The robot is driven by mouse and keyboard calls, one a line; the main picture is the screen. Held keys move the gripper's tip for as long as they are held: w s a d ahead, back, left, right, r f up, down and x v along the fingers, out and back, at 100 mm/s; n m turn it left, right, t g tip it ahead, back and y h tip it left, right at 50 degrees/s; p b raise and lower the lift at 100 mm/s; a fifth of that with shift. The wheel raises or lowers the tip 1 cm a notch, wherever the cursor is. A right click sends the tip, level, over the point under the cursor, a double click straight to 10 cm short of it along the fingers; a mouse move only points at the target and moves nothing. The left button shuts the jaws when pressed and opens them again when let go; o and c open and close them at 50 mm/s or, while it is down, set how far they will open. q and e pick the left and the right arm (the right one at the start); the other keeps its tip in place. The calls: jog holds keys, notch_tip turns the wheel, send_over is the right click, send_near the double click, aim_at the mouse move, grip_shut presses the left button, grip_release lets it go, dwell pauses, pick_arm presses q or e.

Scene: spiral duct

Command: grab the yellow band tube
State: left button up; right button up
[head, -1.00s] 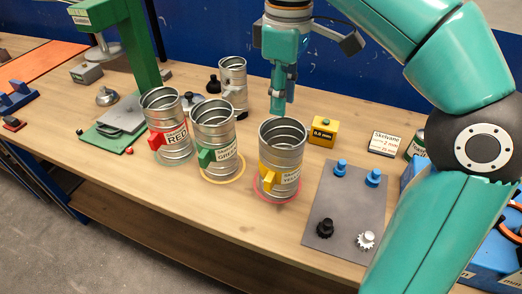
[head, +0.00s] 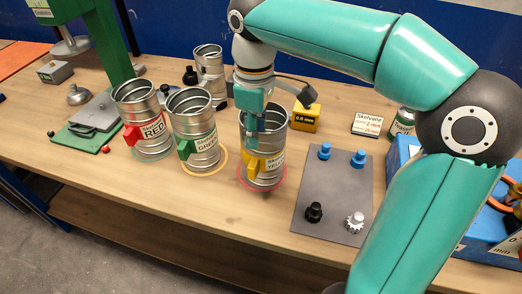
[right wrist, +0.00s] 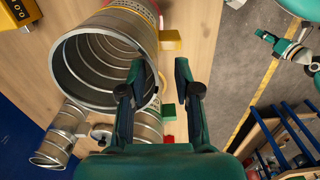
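The yellow band tube (head: 264,180) is a ribbed metal cylinder with a yellow tab and a label. It stands upright on a red ring on the bench in the head view. My right gripper (head: 251,149) is at the tube, low over its rim. In the right wrist view the tube's open mouth (right wrist: 92,68) fills the upper left. The right gripper (right wrist: 158,75) is open there, one finger over the tube's mouth and the other outside its wall. Contact cannot be told. My left gripper (right wrist: 266,38) shows small at the upper right of the wrist view; its opening is unclear.
The green tube (head: 196,135) and red tube (head: 141,125) stand left of it. A smaller metal tube (head: 209,68) is behind. A yellow 0.8 mm block (head: 306,117) stands behind right. A grey plate (head: 333,190) with several pegs lies right. The front bench strip is clear.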

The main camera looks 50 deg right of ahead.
aim_at(256, 157)
notch_tip(256, 157, down, 4)
jog(key=shift+w+d+r, duration=0.1)
jog(key=shift+r, duration=0.1)
grip_shut()
dwell(0.4)
